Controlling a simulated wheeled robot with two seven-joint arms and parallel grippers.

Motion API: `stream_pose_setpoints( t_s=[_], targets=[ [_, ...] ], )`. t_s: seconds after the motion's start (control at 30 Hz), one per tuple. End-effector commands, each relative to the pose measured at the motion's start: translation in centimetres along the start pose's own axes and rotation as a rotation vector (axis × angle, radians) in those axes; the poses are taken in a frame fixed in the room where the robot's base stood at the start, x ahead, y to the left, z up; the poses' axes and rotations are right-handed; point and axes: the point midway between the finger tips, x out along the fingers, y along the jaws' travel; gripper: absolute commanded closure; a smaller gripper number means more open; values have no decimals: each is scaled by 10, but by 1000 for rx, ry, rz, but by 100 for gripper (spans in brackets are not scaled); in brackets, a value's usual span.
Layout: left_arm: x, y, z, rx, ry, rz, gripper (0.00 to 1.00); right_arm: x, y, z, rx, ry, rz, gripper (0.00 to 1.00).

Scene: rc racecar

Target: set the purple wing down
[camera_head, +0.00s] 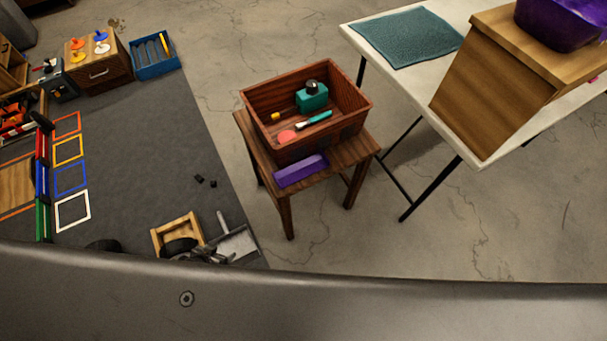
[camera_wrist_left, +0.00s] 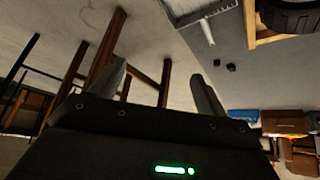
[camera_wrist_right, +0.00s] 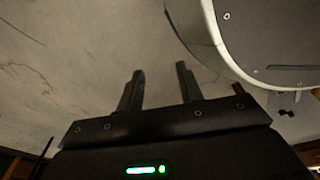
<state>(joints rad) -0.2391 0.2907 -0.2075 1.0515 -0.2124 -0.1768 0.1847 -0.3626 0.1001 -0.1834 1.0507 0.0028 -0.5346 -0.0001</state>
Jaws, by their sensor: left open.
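The purple wing (camera_head: 300,171), a long purple bar, lies on the front edge of a small wooden stool (camera_head: 355,152), beside a reddish-brown wooden box. No gripper touches it. My left gripper (camera_head: 212,255) shows as dark parts low in the head view, near the dustpan and left of the stool. In the left wrist view my left gripper (camera_wrist_left: 157,75) has its fingers wide apart with nothing between them. My right gripper (camera_wrist_right: 160,70) shows in its wrist view, fingers apart and empty over bare floor. The wing is not visible in either wrist view.
The wooden box (camera_head: 259,128) on the stool holds a teal item and small tools. A white table (camera_head: 483,149) with a teal cloth (camera_head: 407,37) stands right. A dustpan (camera_head: 236,243) and wooden frame (camera_head: 161,240) lie on the dark mat.

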Motion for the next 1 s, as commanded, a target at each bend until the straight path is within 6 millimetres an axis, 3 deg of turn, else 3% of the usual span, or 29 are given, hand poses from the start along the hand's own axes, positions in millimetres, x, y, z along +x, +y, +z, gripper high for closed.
stream_pose_setpoints(
  t_s=[0.03, 0.1, 0.2, 0.3, 0.43, 0.6, 0.77, 1.0],
  targets=[
    [11, -16, -53, 44, 120, 37, 25, 10, -1, -21, 5, 24, -1, 64],
    [-2, -18, -123, 100, 262, 115, 25, -1, -1, -48, 10, 41, -1, 64],
    [-36, -4, -199, 202, 415, 238, 25, -24, 0, -79, 17, 65, 0, 64],
    [-76, 22, -242, 308, 509, 355, 25, -51, 0, -100, 22, 84, 0, 64],
    [-119, 52, -264, 422, 564, 470, 25, -80, 1, -114, 26, 100, 1, 64],
    [-147, 72, -270, 494, 582, 540, 25, -102, 2, -121, 29, 109, 3, 64],
    [-150, 76, -272, 502, 584, 550, 25, -107, 2, -121, 29, 110, 3, 64],
    [-125, 96, -285, 499, 586, 548, 25, -114, 3, -123, 30, 116, 4, 64]
  ],
)
